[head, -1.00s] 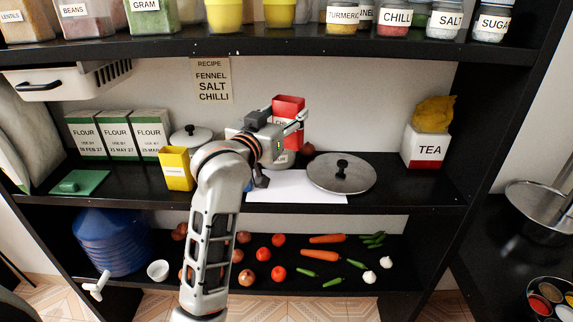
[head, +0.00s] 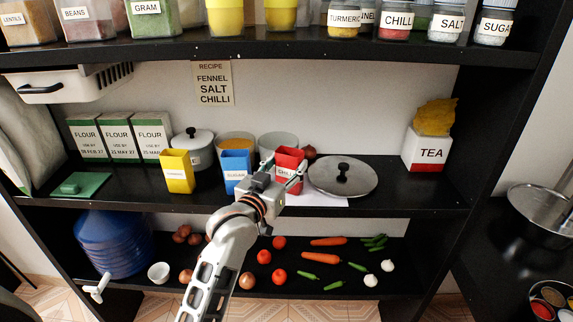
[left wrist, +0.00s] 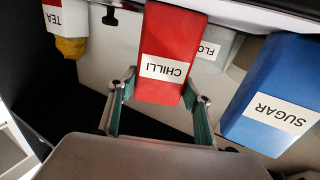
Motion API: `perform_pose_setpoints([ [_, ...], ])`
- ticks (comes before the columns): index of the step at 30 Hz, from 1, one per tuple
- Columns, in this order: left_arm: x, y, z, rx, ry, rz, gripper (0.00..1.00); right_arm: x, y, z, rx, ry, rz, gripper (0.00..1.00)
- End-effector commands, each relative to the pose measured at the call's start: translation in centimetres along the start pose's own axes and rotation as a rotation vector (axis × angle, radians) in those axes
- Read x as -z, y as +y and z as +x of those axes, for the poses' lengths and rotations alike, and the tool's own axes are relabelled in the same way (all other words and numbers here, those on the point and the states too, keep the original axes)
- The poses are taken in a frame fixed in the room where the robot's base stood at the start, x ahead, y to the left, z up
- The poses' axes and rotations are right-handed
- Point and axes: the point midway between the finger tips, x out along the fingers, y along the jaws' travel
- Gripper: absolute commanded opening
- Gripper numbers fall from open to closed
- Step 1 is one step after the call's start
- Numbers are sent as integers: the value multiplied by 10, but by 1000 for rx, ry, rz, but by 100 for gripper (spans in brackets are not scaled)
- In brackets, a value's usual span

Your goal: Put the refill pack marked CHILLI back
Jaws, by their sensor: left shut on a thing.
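The red refill pack marked CHILLI (head: 289,160) is upright at the middle shelf, to the right of the blue pack. My left gripper (head: 286,181) is shut on it from the front. In the left wrist view the red pack (left wrist: 170,45) sits between the two fingers (left wrist: 160,95), its label upside down in that picture. I cannot tell whether its base touches the shelf. The glass jar labelled CHILLI (head: 396,24) stands on the upper shelf with red contents. My right gripper is not in view.
A blue SUGAR pack (head: 236,162) and a yellow pack (head: 177,172) stand left of the red pack. Pots (head: 278,143) are behind. A loose lid (head: 343,178) lies close on the right, and a white sheet (head: 318,201) lies underneath. The TEA box (head: 427,150) is farther right.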

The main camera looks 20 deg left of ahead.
Motion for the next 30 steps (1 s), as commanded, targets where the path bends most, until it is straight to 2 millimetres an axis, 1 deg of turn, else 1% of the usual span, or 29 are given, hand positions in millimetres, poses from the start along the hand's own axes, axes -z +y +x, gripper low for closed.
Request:
perform_pose_setpoints([
  [8, -2, 0, 0, 0, 0, 0, 23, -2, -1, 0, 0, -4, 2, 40],
  [9, -1, 0, 0, 0, 1, 0, 59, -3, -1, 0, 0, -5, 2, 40],
  [10, -1, 0, 0, 0, 1, 0, 66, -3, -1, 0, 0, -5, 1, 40],
  [19, -1, 0, 0, 0, 1, 0, 66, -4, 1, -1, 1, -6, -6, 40],
  [22, 2, 0, 0, 0, 2, -1, 66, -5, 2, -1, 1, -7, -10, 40],
  [26, 0, 0, -15, 0, 1, -1, 66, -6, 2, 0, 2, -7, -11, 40],
  [30, -1, 0, -42, 0, 0, -1, 66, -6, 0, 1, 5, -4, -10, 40],
])
